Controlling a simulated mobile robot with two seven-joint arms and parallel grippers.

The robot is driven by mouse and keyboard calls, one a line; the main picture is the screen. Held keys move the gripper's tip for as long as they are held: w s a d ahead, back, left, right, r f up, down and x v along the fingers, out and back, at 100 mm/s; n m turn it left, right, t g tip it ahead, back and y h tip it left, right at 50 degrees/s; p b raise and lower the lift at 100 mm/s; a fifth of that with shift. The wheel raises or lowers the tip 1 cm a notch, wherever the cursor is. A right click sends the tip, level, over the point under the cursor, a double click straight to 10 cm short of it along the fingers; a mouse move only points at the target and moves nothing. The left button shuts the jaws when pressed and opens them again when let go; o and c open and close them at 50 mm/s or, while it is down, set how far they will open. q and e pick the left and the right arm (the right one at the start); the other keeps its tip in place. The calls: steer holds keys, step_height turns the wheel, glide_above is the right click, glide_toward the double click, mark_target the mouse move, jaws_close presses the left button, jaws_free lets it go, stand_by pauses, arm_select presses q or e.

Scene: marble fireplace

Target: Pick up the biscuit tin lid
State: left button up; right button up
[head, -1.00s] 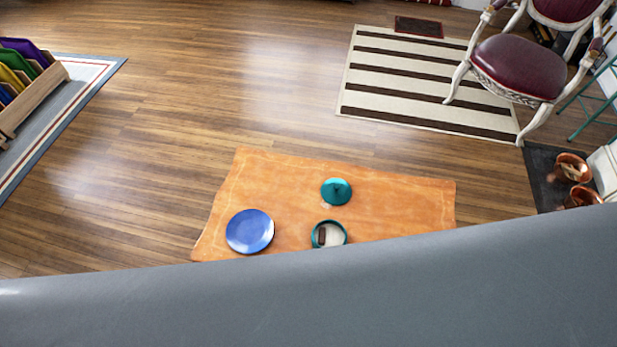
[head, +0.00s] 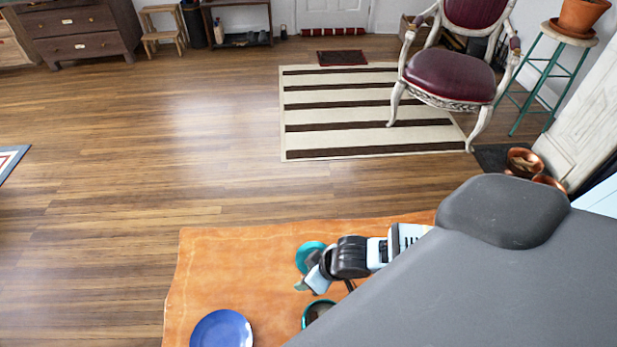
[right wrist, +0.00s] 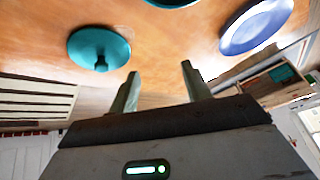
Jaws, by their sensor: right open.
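The biscuit tin lid (head: 307,252), a teal disc, lies on the orange mat (head: 240,270), partly hidden by my right gripper in the head view. In the right wrist view the lid (right wrist: 98,46) shows a dark teal knob at its centre. The teal tin (head: 316,311) stands nearer me, partly covered by my arm and body; its rim (right wrist: 170,2) shows in the right wrist view. My right gripper (right wrist: 160,73) is open and empty, with the lid to the left of both fingers, not between them. My left gripper is in no view.
A blue plate (head: 221,328) lies on the mat left of the tin. Beyond the mat is bare wooden floor, then a striped rug (head: 365,110) and a red-seated chair (head: 450,75). Copper pots (head: 524,162) stand at the right.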

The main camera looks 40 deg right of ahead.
steer(key=shift+w+d+f+m+g+h+b, duration=0.15)
steer(key=shift+w+d+f+h+b, duration=0.3)
steer(key=shift+w+d, duration=0.7)
steer(key=shift+w+d+f+m+g+h+b, duration=0.1)
steer(key=shift+w+d+f+m+h+b, duration=0.15)
steer(key=shift+w+d+f+b, duration=0.9)
steer(key=shift+w+d+r+m+g+h+p, duration=0.15)
steer(key=shift+w+d+h, duration=0.35)
steer(key=shift+d, duration=1.3)
steer(key=b+x, duration=0.1)
steer(key=x, duration=0.3)
steer(key=shift+f, duration=0.6)
steer(key=shift+w, duration=0.1)
steer(key=c, duration=0.9)
jaws_close()
